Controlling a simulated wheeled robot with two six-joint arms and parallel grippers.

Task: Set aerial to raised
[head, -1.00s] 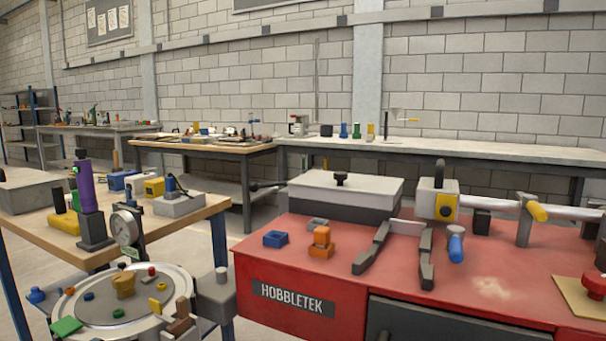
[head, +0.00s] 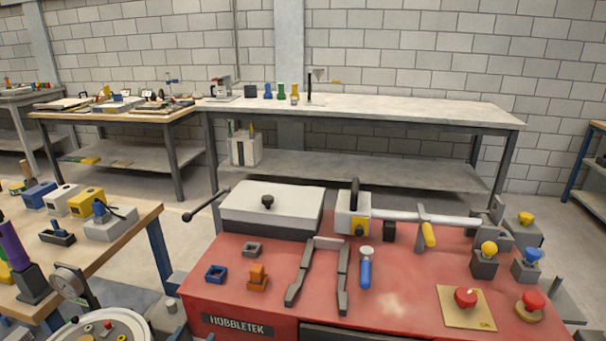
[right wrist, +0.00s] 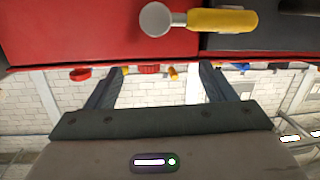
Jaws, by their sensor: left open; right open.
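Nothing shows clearly as an aerial. A thin dark rod (head: 205,202) with a round tip slants out from the left side of the lidded grey box (head: 270,212) on the red bench; I cannot tell whether it is the aerial. My right gripper (right wrist: 160,72) is open and empty in the right wrist view, near the bench front. It is not visible in the head view.
The red bench (head: 300,255) also holds a blue handle (head: 365,272), an orange block (head: 257,280), a blue block (head: 215,273), a yellow lever (head: 429,236) and a red button (head: 465,297). A yellow handle (right wrist: 222,20) is close to the right gripper.

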